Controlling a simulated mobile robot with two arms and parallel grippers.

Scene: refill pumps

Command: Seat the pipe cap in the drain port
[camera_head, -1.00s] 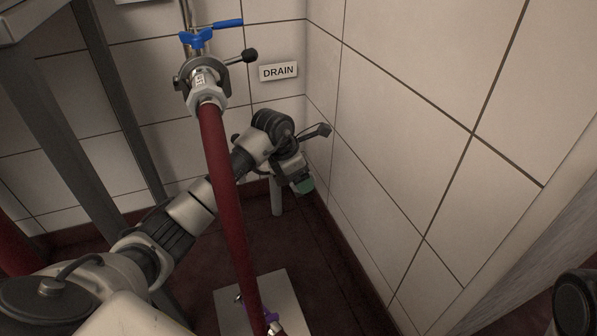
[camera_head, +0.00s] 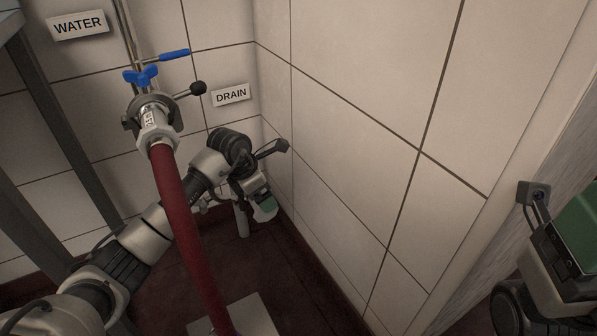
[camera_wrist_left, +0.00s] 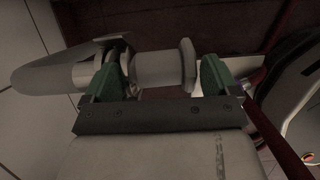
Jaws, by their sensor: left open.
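My left gripper (camera_head: 264,208) is low in the corner below the DRAIN sign, beside a grey upright pipe (camera_head: 242,220) near the floor. In the left wrist view my left gripper (camera_wrist_left: 158,78) is open, its green fingers either side of a grey pipe fitting (camera_wrist_left: 155,72) with a round flange (camera_wrist_left: 188,66). I cannot tell whether the fingers touch it. I cannot tell the pipe cap apart from the drain port, or whether it is seated. My right gripper (camera_head: 578,228) is partly in view at the right edge; its fingers are not clear.
A red hose (camera_head: 187,235) hangs from a coupling (camera_head: 155,122) with a blue-handled valve (camera_head: 142,77), across the view in front of my left arm. Tiled walls meet close behind the left gripper. A pale plate (camera_head: 250,318) lies on the dark floor.

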